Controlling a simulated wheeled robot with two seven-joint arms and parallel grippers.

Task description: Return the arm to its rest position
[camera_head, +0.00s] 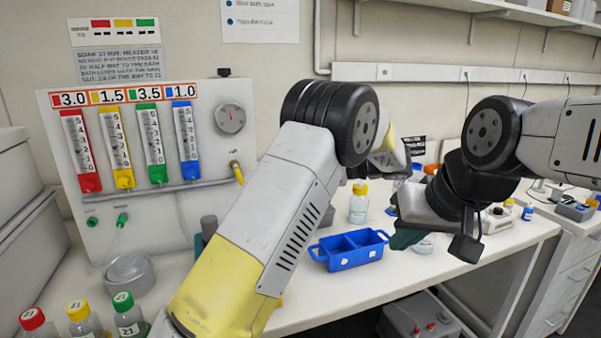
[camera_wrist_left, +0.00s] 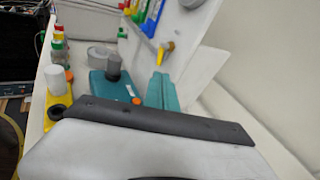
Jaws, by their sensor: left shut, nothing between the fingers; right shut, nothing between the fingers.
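My left arm rises from the bottom of the head view, its yellow and grey links bent at a black joint. Its gripper is not visible there. In the left wrist view the teal fingers of my left gripper (camera_wrist_left: 160,92) are together and empty, with the bench and wall panel beyond. My right arm comes in from the right, folded at black joints. My right gripper (camera_head: 405,239) shows teal fingers low over the bench, right of the blue tray. It is shut with nothing seen in it, and partly hidden by its wrist.
A blue two-compartment tray (camera_head: 349,250) and a yellow-capped bottle (camera_head: 358,203) stand on the bench between the arms. A wall panel (camera_head: 75,225) holds coloured gauges at left. Several capped bottles (camera_head: 128,316) stand at front left. A grey round dish (camera_head: 130,274) lies behind them.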

